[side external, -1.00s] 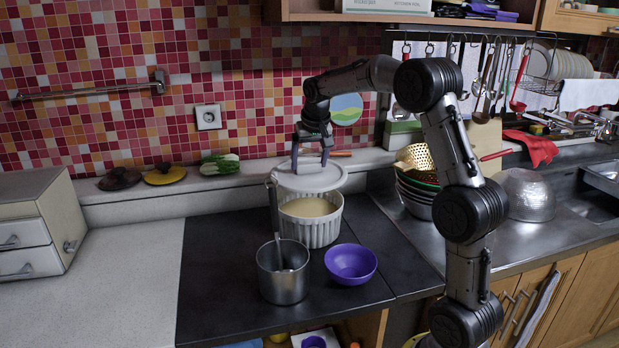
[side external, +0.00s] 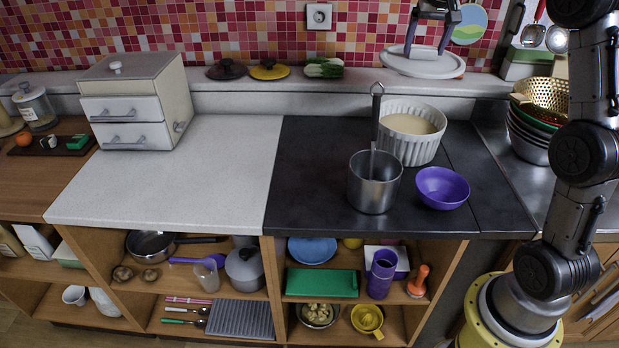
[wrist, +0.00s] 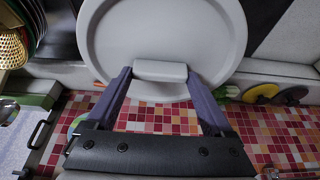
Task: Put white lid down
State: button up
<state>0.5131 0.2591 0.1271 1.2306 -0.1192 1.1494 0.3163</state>
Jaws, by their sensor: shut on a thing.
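The white lid (side external: 425,67) is round with a block handle (wrist: 160,71). My gripper (side external: 427,50) is shut on that handle, one finger on each side, as the wrist view also shows. In the side view the lid appears at the back ledge, behind and above the white ribbed pot (side external: 410,150). I cannot tell whether it touches the ledge. The pot is uncovered and holds something cream-coloured.
A steel pot (side external: 373,190) with a utensil and a purple bowl (side external: 442,188) stand before the ribbed pot. Stacked bowls with a gold colander (side external: 541,95) are to the right. Dark and yellow lids (side external: 268,70) lie on the ledge. The pale counter (side external: 190,180) has free room.

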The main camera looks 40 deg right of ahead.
aim_at(424, 49)
notch_tip(424, 49, up, 6)
jog(key=shift+a+r, duration=0.1)
jog(key=w+a+n+t+y, duration=0.1)
jog(key=w+a+n+y, duration=0.3)
jog(key=a, duration=1.3)
jog(key=w+a+n+h, duration=0.1)
jog(key=w+a+n, duration=0.3)
jog(key=a, duration=1.2)
jog(key=shift+n+t, duration=0.3)
jog(key=shift+n, duration=0.3)
jog(key=f, duration=1)
jog(key=s+f, duration=0.1)
jog(key=f, duration=2)
jog(key=shift+s+a+f, duration=0.25)
jog(key=shift+a+f, duration=0.05)
jog(key=shift+f, duration=0.15)
jog(key=o, duration=1.1)
